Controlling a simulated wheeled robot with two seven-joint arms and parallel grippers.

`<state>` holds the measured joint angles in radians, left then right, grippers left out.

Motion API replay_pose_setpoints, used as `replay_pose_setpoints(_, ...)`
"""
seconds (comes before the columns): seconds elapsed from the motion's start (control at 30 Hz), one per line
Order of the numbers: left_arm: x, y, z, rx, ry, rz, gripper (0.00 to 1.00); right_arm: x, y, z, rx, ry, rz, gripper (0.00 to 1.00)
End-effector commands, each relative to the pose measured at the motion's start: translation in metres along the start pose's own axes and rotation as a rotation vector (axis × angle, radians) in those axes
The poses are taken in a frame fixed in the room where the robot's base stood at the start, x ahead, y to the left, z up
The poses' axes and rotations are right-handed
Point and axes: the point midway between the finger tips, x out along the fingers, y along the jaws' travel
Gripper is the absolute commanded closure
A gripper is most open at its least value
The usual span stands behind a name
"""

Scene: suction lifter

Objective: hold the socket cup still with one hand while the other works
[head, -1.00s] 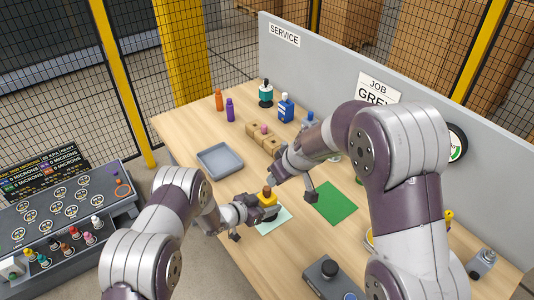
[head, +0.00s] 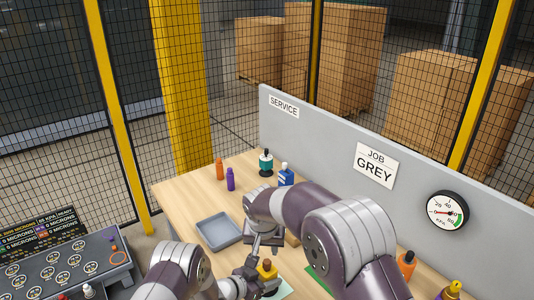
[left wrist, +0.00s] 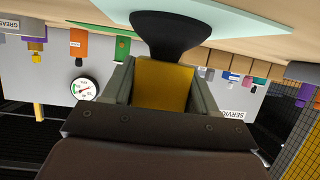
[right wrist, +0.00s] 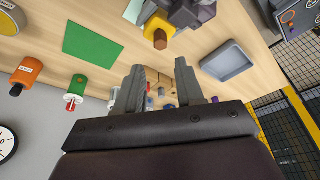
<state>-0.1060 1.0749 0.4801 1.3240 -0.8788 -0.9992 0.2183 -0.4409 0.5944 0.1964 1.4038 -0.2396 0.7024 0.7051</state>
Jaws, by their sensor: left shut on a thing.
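The socket cup is a yellow block with a brown top and a flared black cup below. In the head view its yellow body (head: 266,271) is at the bottom, by my left gripper (head: 255,276). In the left wrist view my left gripper (left wrist: 162,85) is shut on the yellow body (left wrist: 163,82), and the black cup (left wrist: 175,35) meets the pale mat (left wrist: 230,22). The cup's brown top (right wrist: 160,40) shows in the right wrist view. My right gripper (right wrist: 165,80) is open and empty, apart from the cup. In the head view it (head: 262,243) is just above and behind the cup.
A grey tray (head: 218,231) lies left of the grippers. A wooden block (right wrist: 186,80) shows beyond my right fingers. A green mat (right wrist: 92,47) is bare. Orange and purple bottles (head: 230,179) stand at the back left, and a gauge (head: 447,211) is on the grey panel.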

Motion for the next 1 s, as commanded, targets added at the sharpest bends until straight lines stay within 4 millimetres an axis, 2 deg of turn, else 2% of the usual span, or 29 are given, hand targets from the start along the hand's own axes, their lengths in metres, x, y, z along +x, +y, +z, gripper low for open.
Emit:
replay_pose_setpoints(0.3, 0.000, 0.000, 0.000, 0.000, 0.000, 0.000, 0.76, 0.062, 0.000, 0.001, -0.002, -0.003, 0.000, 0.63)
replay_pose_setpoints(0.5, 0.000, 0.000, 0.000, 0.000, 0.000, 0.000, 0.76, 0.095, 0.000, 0.001, -0.002, -0.001, -0.001, 0.63)
replay_pose_setpoints(0.7, 0.000, 0.000, 0.000, 0.000, 0.000, 0.000, 0.76, 0.109, 0.000, 0.000, -0.002, 0.000, -0.001, 0.63)
replay_pose_setpoints(0.97, 0.000, 0.000, 0.000, 0.000, -0.001, 0.000, 0.76, 0.110, 0.000, 0.000, -0.002, 0.000, -0.002, 0.63)
replay_pose_setpoints(1.0, 0.000, 0.000, 0.000, 0.000, -0.001, 0.000, 0.76, 0.110, 0.000, 0.000, -0.002, 0.000, -0.002, 0.69)
